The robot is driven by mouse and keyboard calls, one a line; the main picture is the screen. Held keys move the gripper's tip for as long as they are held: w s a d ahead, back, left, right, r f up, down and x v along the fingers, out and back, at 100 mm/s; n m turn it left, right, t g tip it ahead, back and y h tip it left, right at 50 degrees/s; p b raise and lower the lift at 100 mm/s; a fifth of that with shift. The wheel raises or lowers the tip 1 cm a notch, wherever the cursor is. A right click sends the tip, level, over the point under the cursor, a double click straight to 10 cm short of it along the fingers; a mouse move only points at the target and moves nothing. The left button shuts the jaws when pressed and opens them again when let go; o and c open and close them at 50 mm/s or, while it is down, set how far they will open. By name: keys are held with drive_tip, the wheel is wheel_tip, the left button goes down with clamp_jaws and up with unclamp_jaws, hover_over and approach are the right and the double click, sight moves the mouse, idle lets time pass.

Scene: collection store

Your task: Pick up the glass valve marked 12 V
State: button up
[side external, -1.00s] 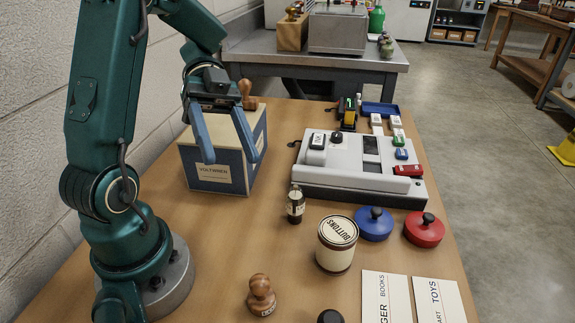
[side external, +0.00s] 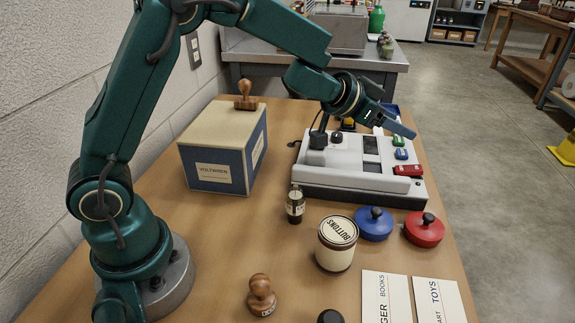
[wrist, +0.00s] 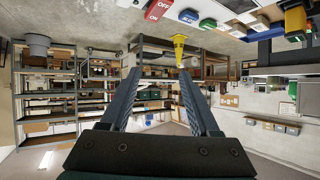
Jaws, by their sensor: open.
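A small valve-like piece (side external: 295,204) with a dark base, a pale label band and a clear top stands upright on the wooden table, left of the console. Its marking is too small to read. My gripper (side external: 400,126) is above the console, well up and to the right of this piece, pointing sideways toward the right. In the wrist view my gripper (wrist: 160,78) has its two fingers apart with nothing between them. The small piece does not show in the wrist view.
A grey console (side external: 345,165) with coloured keys stands behind the valve-like piece. A BUTTONS tin (side external: 336,246), a blue lid (side external: 373,224) and a red lid (side external: 424,231) are at its right. A Voltwren box (side external: 213,165) with a stamp on top is behind left.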

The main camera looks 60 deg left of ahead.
drive_tip(key=n+y, duration=0.2)
wheel_tip(320, 180, up, 4)
drive_tip(key=n+g+y, duration=0.7)
drive_tip(key=n+y, duration=0.6)
drive_tip(key=n, duration=0.3)
hover_over(296, 189)
drive_tip(key=s+d, duration=0.1)
drive_tip(key=d, duration=0.3)
drive_tip(key=f, duration=1.1)
drive_tip(key=shift+s+f, duration=0.2)
drive_tip(key=shift+f, duration=0.05)
drive_tip(key=shift+w+a+f, duration=0.1)
drive_tip(key=shift+a+f, duration=0.05)
drive_tip(key=shift+a, duration=0.2)
drive_tip(key=shift+x, duration=2.2)
